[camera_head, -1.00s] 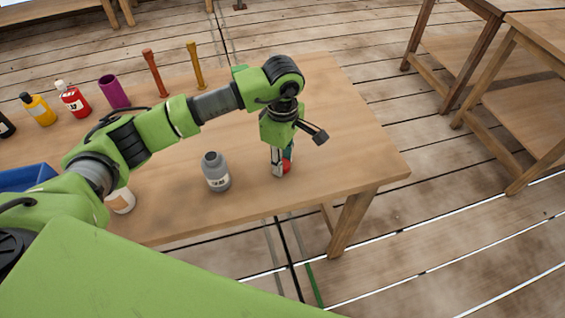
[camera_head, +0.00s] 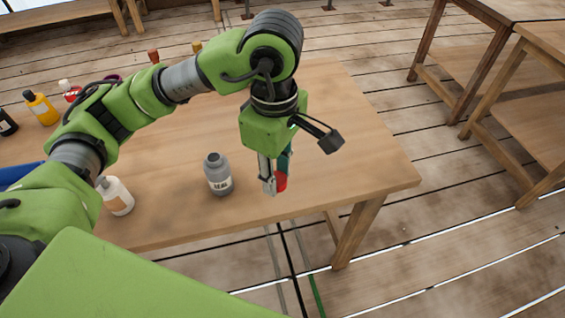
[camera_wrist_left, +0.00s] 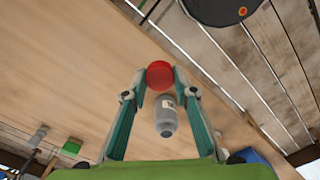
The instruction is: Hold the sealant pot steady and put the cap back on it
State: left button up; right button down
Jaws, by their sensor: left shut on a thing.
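The sealant pot (camera_head: 218,178) is grey, with a pale label and an open-looking neck. It stands upright near the table's front edge, left of my left gripper (camera_head: 273,186). That gripper points down and is shut on the red cap (camera_head: 281,182), holding it above the table and apart from the pot. In the left wrist view the red cap (camera_wrist_left: 160,75) sits between the fingertips, and the grey pot (camera_wrist_left: 166,118) shows beyond, between the fingers. My right gripper is in neither view, and nothing is seen holding the pot.
On the wooden table (camera_head: 340,130), a white bottle (camera_head: 117,197) stands left of the pot near my arm. The table's right part is clear.

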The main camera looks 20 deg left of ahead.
pick_arm(q)
jog(key=shift+s+d+r, duration=0.1)
jog(key=shift+s+r, duration=0.15)
jog(key=shift+s, duration=0.3)
jog(key=shift+s+d+r, duration=0.1)
jog(key=shift+s+r, duration=0.15)
jog(key=shift+s, duration=0.25)
jog(key=a+r+m+p, duration=0.3)
jog(key=r+m+p, duration=0.3)
jog(key=m+p, duration=0.2)
jog(key=a+r+m+p, duration=0.3)
jog(key=r+m+p, duration=0.4)
jog(key=p, duration=0.4)
jog(key=shift+r+m, duration=0.3)
jog(key=shift+m, duration=0.1)
